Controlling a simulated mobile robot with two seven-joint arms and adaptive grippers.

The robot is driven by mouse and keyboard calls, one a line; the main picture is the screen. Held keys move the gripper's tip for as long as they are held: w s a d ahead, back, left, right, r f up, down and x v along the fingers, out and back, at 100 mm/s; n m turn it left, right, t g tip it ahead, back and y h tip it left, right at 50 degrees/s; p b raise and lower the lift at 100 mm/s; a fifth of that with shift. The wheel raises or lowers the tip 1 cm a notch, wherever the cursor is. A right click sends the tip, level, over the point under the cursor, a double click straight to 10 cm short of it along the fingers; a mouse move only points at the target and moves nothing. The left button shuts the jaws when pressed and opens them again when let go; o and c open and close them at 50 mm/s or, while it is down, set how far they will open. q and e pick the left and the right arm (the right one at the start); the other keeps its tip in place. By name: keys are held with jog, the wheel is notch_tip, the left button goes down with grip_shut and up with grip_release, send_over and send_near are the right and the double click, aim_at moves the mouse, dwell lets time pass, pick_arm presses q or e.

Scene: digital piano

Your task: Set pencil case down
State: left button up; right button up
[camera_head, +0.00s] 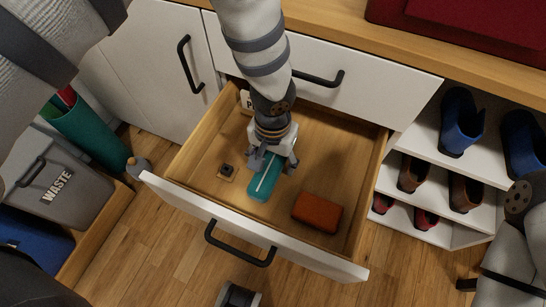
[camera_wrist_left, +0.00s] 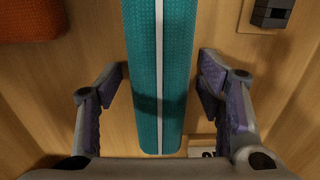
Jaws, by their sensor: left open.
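The teal pencil case (camera_head: 264,181) with a pale stripe along its length lies in the open wooden drawer (camera_head: 206,190). My left gripper (camera_head: 271,160) is over one end of it, inside the drawer. In the left wrist view the pencil case (camera_wrist_left: 160,70) runs between the two fingers (camera_wrist_left: 160,95), with a gap on each side. The fingers are open and apart from it. The arm hides part of the case in the head view.
A red-brown box (camera_head: 317,212) lies in the drawer to the right of the case, and a small dark item (camera_head: 227,170) to the left. A white card (camera_head: 246,100) stands at the back. The drawer front (camera_head: 290,250) and walls surround them. Shoe shelves (camera_head: 440,185) stand at the right.

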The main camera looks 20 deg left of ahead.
aim_at(273, 158)
pick_arm(q)
notch_tip(273, 158, up, 12)
jog(key=p, duration=0.2)
jog(key=shift+r+p, duration=0.15)
jog(key=shift+p, duration=0.25)
pick_arm(e)
jog(key=shift+w+r+t, duration=0.15)
jog(key=shift+w+r, duration=0.2)
jog(key=shift+r, duration=0.25)
jog(key=shift+w+r+t, duration=0.15)
jog(key=shift+w+r, duration=0.15)
jog(key=shift+r, duration=0.25)
pick_arm(q)
jog(key=shift+r, duration=0.1)
pick_arm(e)
jog(key=shift+r, duration=0.1)
